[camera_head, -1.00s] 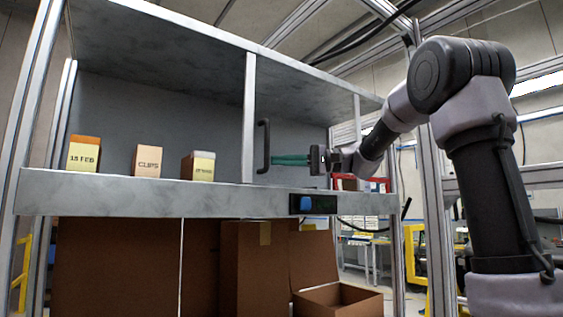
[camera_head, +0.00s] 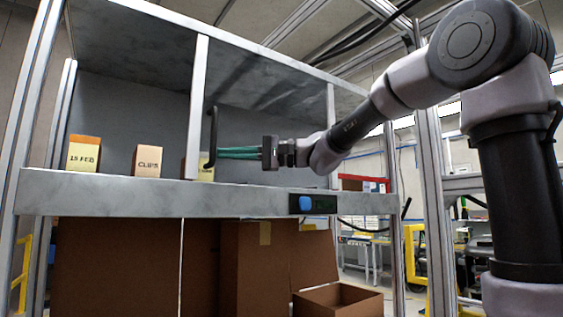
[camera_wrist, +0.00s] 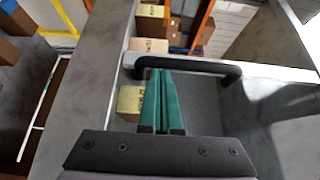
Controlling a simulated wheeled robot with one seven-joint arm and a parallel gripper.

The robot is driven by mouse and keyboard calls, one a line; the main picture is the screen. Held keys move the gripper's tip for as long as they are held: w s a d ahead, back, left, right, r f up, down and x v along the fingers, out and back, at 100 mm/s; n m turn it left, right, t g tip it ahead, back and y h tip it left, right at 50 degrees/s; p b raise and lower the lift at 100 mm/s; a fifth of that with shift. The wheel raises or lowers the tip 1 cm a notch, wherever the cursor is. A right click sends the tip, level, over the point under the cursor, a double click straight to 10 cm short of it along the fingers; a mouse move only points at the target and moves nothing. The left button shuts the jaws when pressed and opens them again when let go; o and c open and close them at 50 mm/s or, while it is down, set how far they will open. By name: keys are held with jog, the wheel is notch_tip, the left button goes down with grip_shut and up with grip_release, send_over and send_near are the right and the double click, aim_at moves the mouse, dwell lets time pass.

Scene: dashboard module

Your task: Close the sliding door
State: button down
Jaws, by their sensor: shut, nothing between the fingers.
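The sliding door shows in the head view as a pale upright frame edge (camera_head: 197,108) with a second upright (camera_head: 331,125) to its right; the cabinet's inside shows between them. Its black handle (camera_head: 211,138) is upright beside the left edge. My gripper (camera_head: 218,153) reaches in from the right with its green fingers together and empty, tips at the handle. In the wrist view, the fingertips (camera_wrist: 160,74) meet the dark handle bar (camera_wrist: 190,66) near its one end; I cannot tell if they press on it.
Labelled boxes stand on the cabinet shelf (camera_head: 110,192): one marked 15 FEB (camera_head: 84,153), one marked CLIPS (camera_head: 147,161), and one partly hidden behind the door edge (camera_head: 206,168). A blue button (camera_head: 306,203) sits on the shelf front. Brown cartons (camera_head: 115,265) stand below.

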jog(key=s+a, duration=0.5)
jog(key=a, duration=0.4)
jog(key=s+a, duration=0.6)
jog(key=a, duration=0.4)
jog(key=s+a, duration=0.5)
jog(key=a, duration=0.4)
jog(key=shift+s+a, duration=0.15)
jog(key=shift+s, duration=0.1)
